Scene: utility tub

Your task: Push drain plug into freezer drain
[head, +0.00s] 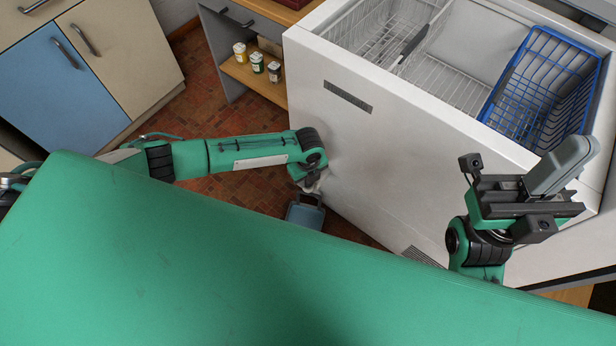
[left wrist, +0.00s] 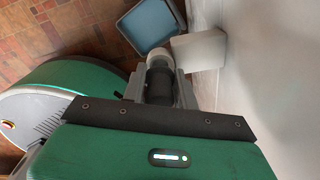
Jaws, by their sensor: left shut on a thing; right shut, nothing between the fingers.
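In the head view my left gripper (head: 310,181) is low beside the freezer's (head: 375,150) white side wall. In the left wrist view its fingers (left wrist: 160,88) are shut on a dark round piece, which I take for the drain plug (left wrist: 160,84). A pale round end (left wrist: 160,61) shows just beyond it, beside a white block (left wrist: 200,50) against the freezer wall. This looks like the drain; whether the plug is seated in it I cannot tell. My right gripper (head: 567,163) is shut and empty above the freezer's near right edge.
A blue-grey tub (head: 305,214) stands on the brick-tiled floor below my left gripper; it also shows in the left wrist view (left wrist: 150,25). Wire baskets, one blue (head: 543,88), sit in the open freezer. A shelf with small jars (head: 257,63) stands behind.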

